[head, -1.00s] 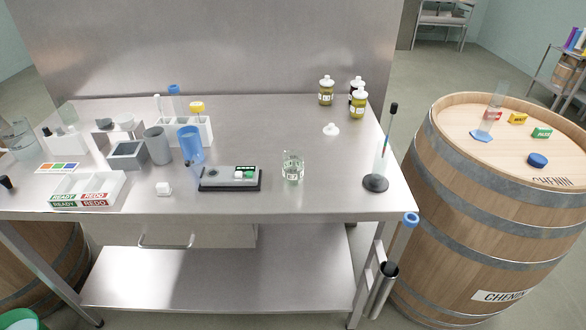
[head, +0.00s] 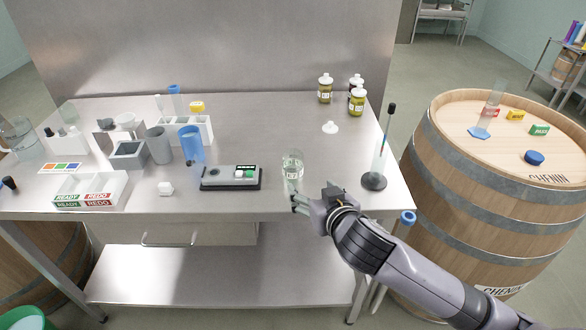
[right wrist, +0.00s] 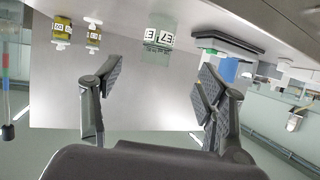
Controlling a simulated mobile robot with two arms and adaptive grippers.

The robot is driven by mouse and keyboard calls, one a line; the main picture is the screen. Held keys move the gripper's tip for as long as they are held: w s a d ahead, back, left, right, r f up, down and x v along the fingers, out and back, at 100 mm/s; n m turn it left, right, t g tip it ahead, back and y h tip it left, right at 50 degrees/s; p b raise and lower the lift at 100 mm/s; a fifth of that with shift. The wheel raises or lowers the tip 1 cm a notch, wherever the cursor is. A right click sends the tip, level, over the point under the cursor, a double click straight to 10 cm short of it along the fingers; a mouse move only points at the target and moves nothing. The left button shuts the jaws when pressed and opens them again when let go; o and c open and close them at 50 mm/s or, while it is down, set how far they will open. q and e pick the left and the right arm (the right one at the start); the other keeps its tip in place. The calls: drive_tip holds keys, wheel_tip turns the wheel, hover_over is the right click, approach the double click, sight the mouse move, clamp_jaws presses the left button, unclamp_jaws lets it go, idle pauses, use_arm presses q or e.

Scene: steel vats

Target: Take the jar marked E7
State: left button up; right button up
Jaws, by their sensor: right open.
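The jar marked E7 (head: 292,163) is a small clear glass jar without a lid. It stands upright near the front of the steel table, right of the grey scale-like device. In the right wrist view, which is upside down, its label E7 (right wrist: 168,39) reads clearly on the jar's wall. My right gripper (head: 294,202) is at the table's front edge, just in front of the jar. In the right wrist view the gripper (right wrist: 158,75) is open and empty, with the jar ahead, between the lines of its fingers. My left gripper is in neither view.
A grey device (head: 231,178) stands left of the jar, and a stand with a tall tube (head: 378,165) stands to the right. A barrel (head: 500,190) stands right of the table.

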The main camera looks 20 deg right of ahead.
sight(296, 171)
drive_tip(key=p+x, duration=0.1)
drive_tip(key=x, duration=0.9)
drive_tip(key=shift+w+f, duration=0.15)
drive_tip(key=shift+w, duration=0.15)
drive_tip(key=shift+w+p, duration=0.3)
drive_tip(key=shift+w, duration=0.15)
drive_tip(key=x, duration=0.3)
drive_tip(key=shift+w+p, duration=0.15)
drive_tip(key=shift+p, duration=0.25)
drive_tip(key=shift+w+f, duration=0.3)
drive_tip(key=shift+w, duration=0.2)
drive_tip(key=shift+c, duration=0.2)
drive_tip(key=c, duration=1.2)
drive_tip(key=shift+c, duration=0.4)
drive_tip(key=shift+r, duration=0.15)
